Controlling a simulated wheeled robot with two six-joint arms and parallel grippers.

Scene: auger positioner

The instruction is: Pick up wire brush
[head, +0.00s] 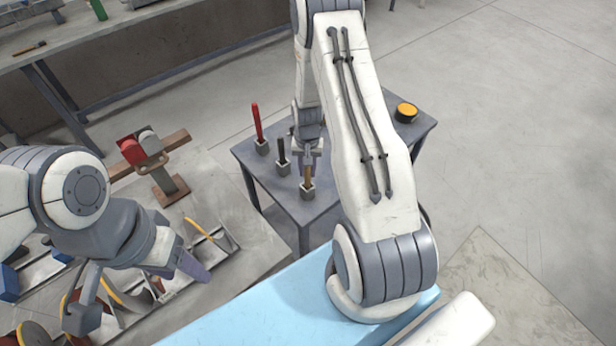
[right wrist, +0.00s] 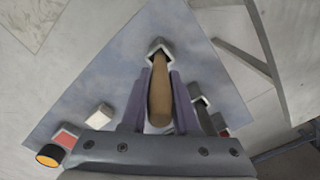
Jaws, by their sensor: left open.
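What looks like the wire brush shows as a wooden handle (head: 307,175) upright in a small grey holder (head: 307,192) near the front corner of the small grey table. In the right wrist view the handle (right wrist: 160,98) lies between the two purple fingers of my right gripper (right wrist: 160,78), with the holder (right wrist: 159,47) beyond the tips. Its bristles are not seen. I cannot tell whether the fingers press on it. In the head view my right gripper (head: 309,160) is at the handle. My left gripper (head: 190,266) is open and empty over the left workbench.
The small table (head: 325,204) also bears a red-handled tool (head: 257,124) and a dark-handled one (head: 281,150) in holders, close to the brush. A yellow-and-black round thing (head: 406,111) sits at its far right. A red clamp-like fixture (head: 141,147) stands on the left workbench.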

